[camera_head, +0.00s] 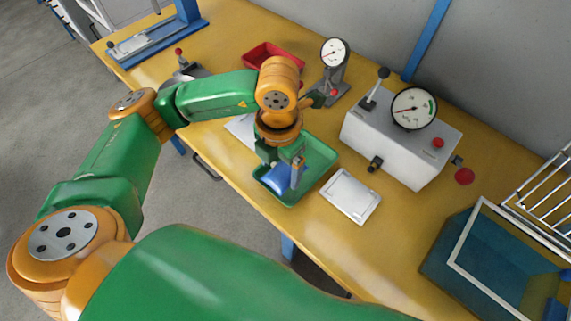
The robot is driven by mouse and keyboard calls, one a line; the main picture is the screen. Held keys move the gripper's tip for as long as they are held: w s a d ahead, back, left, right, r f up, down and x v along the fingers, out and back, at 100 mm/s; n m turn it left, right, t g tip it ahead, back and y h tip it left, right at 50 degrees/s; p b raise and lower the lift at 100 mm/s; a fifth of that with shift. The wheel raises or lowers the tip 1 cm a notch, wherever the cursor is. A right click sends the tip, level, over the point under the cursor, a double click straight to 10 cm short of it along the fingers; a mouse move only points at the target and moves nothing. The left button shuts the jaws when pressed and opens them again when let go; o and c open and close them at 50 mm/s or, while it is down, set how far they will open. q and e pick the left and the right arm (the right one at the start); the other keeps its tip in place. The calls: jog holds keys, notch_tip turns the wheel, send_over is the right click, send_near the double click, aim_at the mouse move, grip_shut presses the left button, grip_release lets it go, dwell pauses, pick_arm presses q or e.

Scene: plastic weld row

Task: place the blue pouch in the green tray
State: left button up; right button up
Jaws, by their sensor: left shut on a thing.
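The green tray (323,163) lies on the yellow workbench near its front edge. The blue pouch (274,182) shows at the left part of the tray. My left gripper (283,176) points down over the tray and is shut on the pouch. Its fingers and wrist hide part of the pouch and the tray's back left. I cannot tell whether the pouch touches the tray floor. My right gripper is not in view.
A white tablet-like plate (350,196) lies right of the tray. A grey gauge box (402,145), a dial stand (334,75) and a red tray (270,57) stand behind. A blue-green bin (480,265) is at the right. Bare bench (385,245) shows in front.

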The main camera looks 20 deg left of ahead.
aim_at(286, 170)
pick_arm(q)
jog(key=w+f, duration=0.1)
jog(key=f, duration=0.1)
jog(key=w+f, duration=0.2)
jog(key=shift+w, duration=0.15)
notch_tip(286, 170, down, 2)
jog(key=shift+f+p, duration=0.25)
jog(key=shift+p, duration=0.6)
jog(key=shift+f+b, duration=0.35)
jog(key=shift+f, duration=0.05)
jog(key=o, duration=1.1)
jog(key=shift+r, duration=0.15)
jog(key=shift+r, duration=0.3)
notch_tip(286, 170, up, 11)
jog(key=shift+d+f+b, duration=0.1)
jog(key=shift+f+b, duration=0.05)
jog(key=shift+b, duration=0.6)
jog(key=shift+r, duration=0.45)
